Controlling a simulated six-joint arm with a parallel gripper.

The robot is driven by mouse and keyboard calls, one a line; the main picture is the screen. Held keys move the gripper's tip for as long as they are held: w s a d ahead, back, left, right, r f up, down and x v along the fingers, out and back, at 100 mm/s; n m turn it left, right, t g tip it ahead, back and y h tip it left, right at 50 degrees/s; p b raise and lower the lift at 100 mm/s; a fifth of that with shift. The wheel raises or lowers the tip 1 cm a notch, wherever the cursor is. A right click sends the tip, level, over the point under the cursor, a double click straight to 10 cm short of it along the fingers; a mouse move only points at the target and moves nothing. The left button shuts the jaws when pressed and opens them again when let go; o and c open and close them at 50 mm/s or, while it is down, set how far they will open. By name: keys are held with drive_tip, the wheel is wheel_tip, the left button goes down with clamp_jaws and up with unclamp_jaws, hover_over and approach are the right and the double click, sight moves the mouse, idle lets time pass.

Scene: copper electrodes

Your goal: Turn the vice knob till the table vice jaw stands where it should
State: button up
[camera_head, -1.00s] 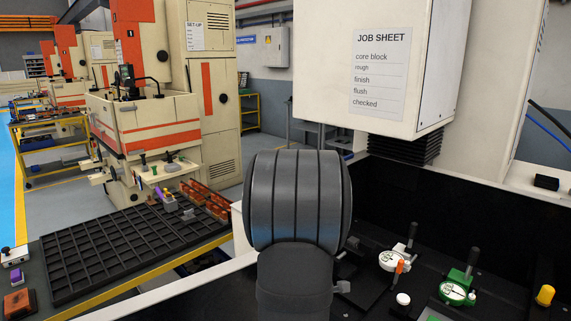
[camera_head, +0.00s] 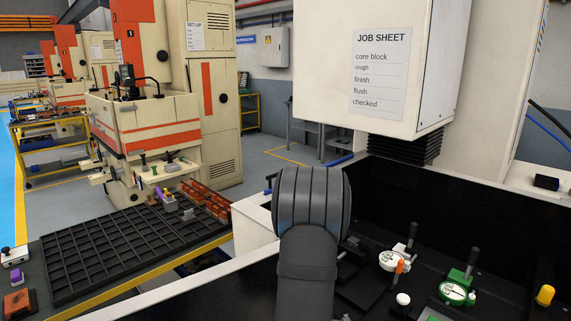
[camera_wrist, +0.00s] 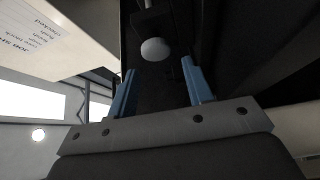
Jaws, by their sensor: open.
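My gripper (camera_wrist: 159,85) shows in the wrist view with its two blue fingers spread apart and nothing between the pads. A pale grey ball-shaped knob (camera_wrist: 155,49) on a dark part lies beyond the fingertips, roughly in line with the gap; it may be the vice knob. In the head view my own dark arm hides the gripper. A white round knob (camera_head: 403,299) stands in the black work tank to the right of my arm. I cannot tell whether the two views show the same knob. The vice jaw cannot be made out clearly.
A white dial (camera_head: 390,261) with an orange piece and a green dial (camera_head: 453,293), each near a dark upright handle, stand in the tank. A yellow knob (camera_head: 545,295) is at the right. The machine head with the job sheet (camera_head: 380,72) hangs above. A black gridded tray (camera_head: 120,250) lies left.

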drive_tip(key=m+t, duration=0.1)
drive_tip(key=m, duration=0.1)
drive_tip(key=shift+f+m+h, duration=0.1)
drive_tip(key=shift+m+h, duration=0.2)
drive_tip(key=shift+w+d, duration=0.1)
drive_tip(key=shift+w+d, duration=0.55)
drive_tip(key=shift+d, duration=0.05)
